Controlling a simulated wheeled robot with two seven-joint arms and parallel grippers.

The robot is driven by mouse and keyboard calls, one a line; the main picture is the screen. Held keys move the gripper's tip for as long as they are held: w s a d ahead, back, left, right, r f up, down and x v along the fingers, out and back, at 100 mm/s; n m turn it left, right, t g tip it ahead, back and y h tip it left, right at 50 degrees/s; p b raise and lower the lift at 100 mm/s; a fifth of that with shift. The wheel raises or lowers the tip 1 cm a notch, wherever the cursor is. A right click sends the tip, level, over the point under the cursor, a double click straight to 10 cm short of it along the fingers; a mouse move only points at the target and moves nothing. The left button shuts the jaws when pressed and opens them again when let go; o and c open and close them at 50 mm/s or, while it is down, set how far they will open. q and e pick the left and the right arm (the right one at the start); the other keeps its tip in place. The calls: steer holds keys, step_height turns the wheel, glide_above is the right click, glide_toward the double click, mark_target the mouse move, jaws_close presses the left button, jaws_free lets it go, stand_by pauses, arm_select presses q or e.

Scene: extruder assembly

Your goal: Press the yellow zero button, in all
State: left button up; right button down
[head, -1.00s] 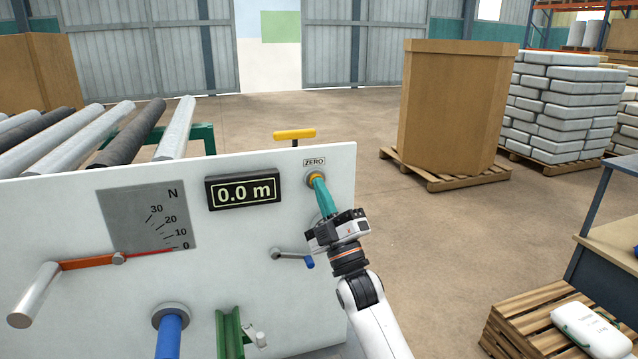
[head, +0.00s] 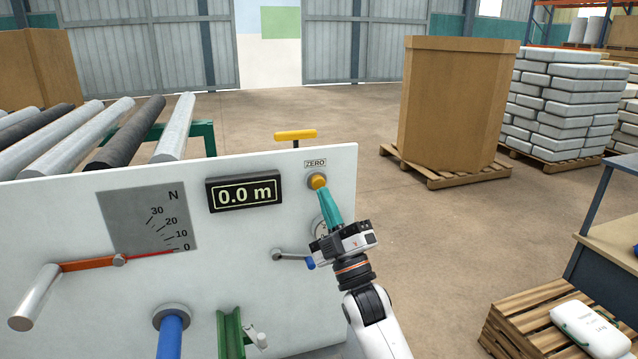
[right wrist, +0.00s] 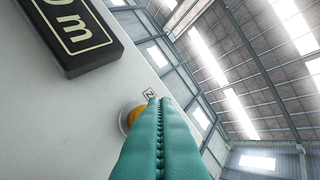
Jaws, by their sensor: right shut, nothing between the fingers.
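The yellow zero button (head: 317,181) sits in a grey ring under the ZERO label (head: 315,163), at the upper right of the white panel (head: 80,220). It also shows in the right wrist view (right wrist: 134,117), partly hidden by my fingers. My right gripper (head: 324,194) has its teal fingers shut with nothing between them. The fingertips are just below and in front of the button; I cannot tell if they touch it. The display (head: 244,192) reads 0.0 m. My left gripper is not in view.
A yellow handle (head: 295,134) stands above the panel's top edge. A small crank with a blue knob (head: 309,262) is left of my right wrist. A gauge (head: 150,218) with a red pointer is at left. Open floor lies right of the panel.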

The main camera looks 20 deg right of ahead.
steer(key=s+p, duration=0.1)
steer(key=s, duration=0.3)
steer(key=shift+s, duration=0.1)
steer(key=shift+d, duration=0.1)
stand_by(0.5)
